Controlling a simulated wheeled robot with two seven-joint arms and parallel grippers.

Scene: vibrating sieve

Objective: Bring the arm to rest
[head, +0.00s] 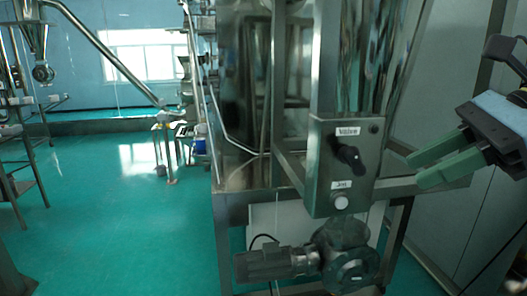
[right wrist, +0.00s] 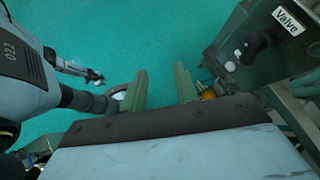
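My right gripper (head: 432,164) is at the right edge of the head view, to the right of the control box. Its two green fingers are apart with nothing between them. In the right wrist view the same gripper (right wrist: 160,92) shows its fingers spread over bare green floor. The control box (head: 332,190) carries a black knob labelled Valve (head: 348,156) and a white button labelled Jog (head: 341,202). The fingers are apart from the knob. The knob also shows in the right wrist view (right wrist: 258,46), at upper right. My left gripper is not in the head view.
A steel machine frame (head: 240,205) fills the middle, with a motor (head: 275,263) low down. A pale wall panel (head: 440,85) stands behind my right gripper. Green floor (head: 110,220) is open at left, with other steel equipment (head: 25,150) at the far left.

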